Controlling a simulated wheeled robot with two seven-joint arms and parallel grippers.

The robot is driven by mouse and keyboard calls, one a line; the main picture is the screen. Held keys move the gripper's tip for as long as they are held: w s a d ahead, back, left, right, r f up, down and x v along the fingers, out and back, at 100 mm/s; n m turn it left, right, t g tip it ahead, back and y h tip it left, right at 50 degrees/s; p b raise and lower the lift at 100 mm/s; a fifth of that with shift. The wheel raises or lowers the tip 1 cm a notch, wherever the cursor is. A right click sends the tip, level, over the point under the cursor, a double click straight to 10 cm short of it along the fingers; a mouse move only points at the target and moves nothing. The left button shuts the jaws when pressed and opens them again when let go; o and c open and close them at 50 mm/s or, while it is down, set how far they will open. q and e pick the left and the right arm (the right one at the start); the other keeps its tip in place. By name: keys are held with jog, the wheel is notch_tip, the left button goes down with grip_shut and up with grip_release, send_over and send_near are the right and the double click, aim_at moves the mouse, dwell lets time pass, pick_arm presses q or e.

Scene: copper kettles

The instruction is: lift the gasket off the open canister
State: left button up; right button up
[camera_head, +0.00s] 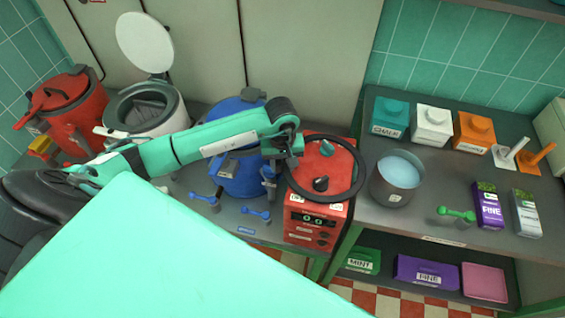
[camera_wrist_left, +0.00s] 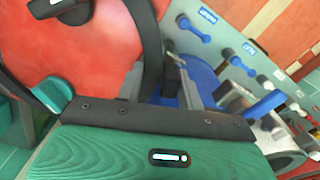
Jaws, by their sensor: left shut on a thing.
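The gasket (camera_head: 364,172) is a thin black ring. My left gripper (camera_head: 283,158) is shut on its left side and holds it over the red machine (camera_head: 318,213). In the left wrist view the black ring (camera_wrist_left: 151,40) passes between the fingers of my left gripper (camera_wrist_left: 157,72). The open canister (camera_head: 175,119) is white with a dark inside, and its round white lid (camera_head: 144,42) stands raised behind it. The gasket is well to the right of this canister and apart from it. My right gripper is not in view.
A red canister (camera_head: 63,92) stands at far left; a blue one (camera_head: 240,178) is partly behind my left arm. A grey pot (camera_head: 394,190) with pale blue contents stands right of the ring. Small blue tools (camera_head: 256,214) lie at the bench front. Boxes (camera_head: 487,205) stand at right.

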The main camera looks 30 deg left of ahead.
pick_arm(q)
jog(key=o, duration=1.2)
jog(key=shift+c, duration=0.2)
jog(key=shift+r, duration=0.1)
notch_tip(320, 180, up, 14)
jog(key=b, duration=0.4)
